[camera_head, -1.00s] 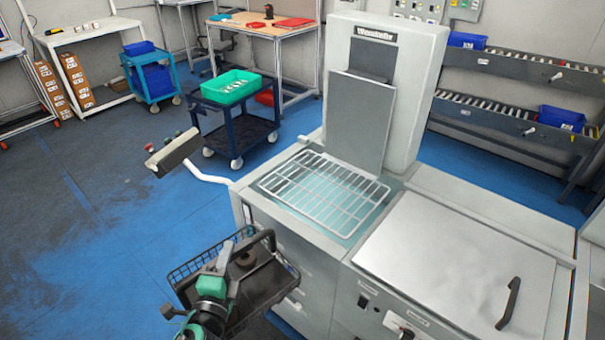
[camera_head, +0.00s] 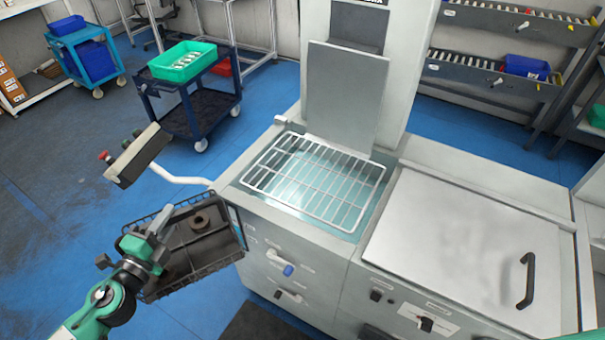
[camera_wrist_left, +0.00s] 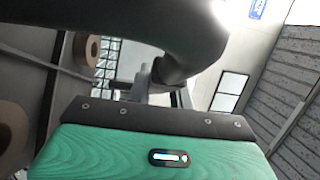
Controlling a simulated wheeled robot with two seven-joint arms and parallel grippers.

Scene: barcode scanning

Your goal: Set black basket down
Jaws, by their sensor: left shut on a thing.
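The black basket (camera_head: 184,262) hangs in the air at the lower left of the head view, left of the machine's front side. A dark ring-shaped part (camera_head: 200,222) lies in it. My left gripper (camera_head: 156,240) is shut on the basket at its near left side; the arm hides part of the basket. In the left wrist view a thick black bar (camera_wrist_left: 130,35), apparently the basket's handle, crosses the top above my green gripper body. My right gripper does not show in any view.
A wire rack (camera_head: 318,183) lies over an open basin in the machine top. A closed lid with a black handle (camera_head: 526,280) is to its right. A white pipe with a control box (camera_head: 137,155) juts out left. A cart with a green crate (camera_head: 183,62) stands behind.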

